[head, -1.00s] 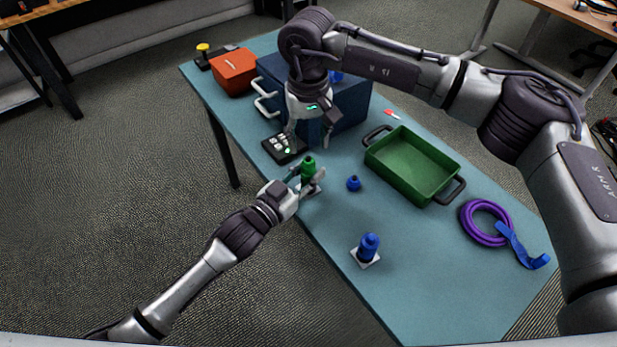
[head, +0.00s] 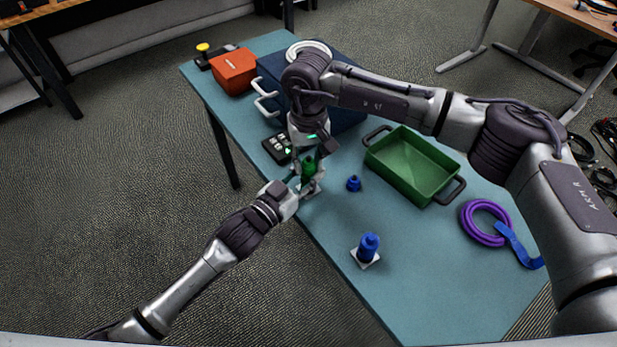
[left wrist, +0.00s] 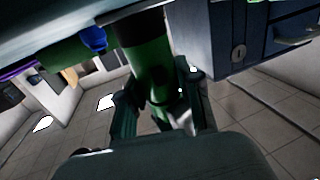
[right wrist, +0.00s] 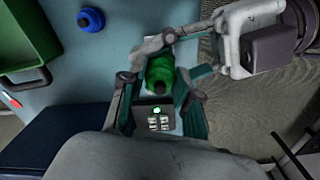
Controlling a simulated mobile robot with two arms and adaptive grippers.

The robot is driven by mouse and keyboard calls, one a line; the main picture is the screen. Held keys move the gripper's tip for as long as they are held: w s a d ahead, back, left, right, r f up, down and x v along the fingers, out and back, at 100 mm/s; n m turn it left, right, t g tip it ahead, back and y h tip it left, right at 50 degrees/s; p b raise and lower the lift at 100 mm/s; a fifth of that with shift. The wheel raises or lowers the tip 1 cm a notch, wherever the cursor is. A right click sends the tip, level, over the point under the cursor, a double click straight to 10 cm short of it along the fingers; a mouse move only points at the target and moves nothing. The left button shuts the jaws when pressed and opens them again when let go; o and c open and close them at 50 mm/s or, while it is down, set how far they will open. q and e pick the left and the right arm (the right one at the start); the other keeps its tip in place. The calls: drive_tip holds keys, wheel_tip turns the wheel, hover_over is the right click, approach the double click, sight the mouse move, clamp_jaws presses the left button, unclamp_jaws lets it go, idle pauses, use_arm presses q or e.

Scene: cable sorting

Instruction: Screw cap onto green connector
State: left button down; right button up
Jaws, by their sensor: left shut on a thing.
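The green connector (head: 309,166) stands upright near the table's left edge, over a white base plate. My left gripper (head: 299,181) is shut around its body; the left wrist view shows the green cylinder (left wrist: 147,62) between the fingers. A ribbed green top, apparently the cap (right wrist: 160,68), shows from above in the right wrist view; how it is seated cannot be told. My right gripper (head: 304,151) points down just over and behind the connector. Its fingers (right wrist: 157,108) are spread, with the green top just beyond and between them; contact is unclear.
A small blue cap (head: 353,183) lies to the right, and a blue connector (head: 368,246) stands on a white plate nearer. A black keypad (head: 276,148) is behind. A green tray (head: 412,166), purple cable coil (head: 484,222), dark blue drawer box (head: 345,118) and orange box (head: 233,71) surround.

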clamp_jaws()
drive_tip(key=m, duration=1)
drive_tip(key=o, duration=0.7)
unclamp_jaws()
drive_tip(key=shift+c, duration=0.2)
drive_tip(key=shift+r, duration=2.25)
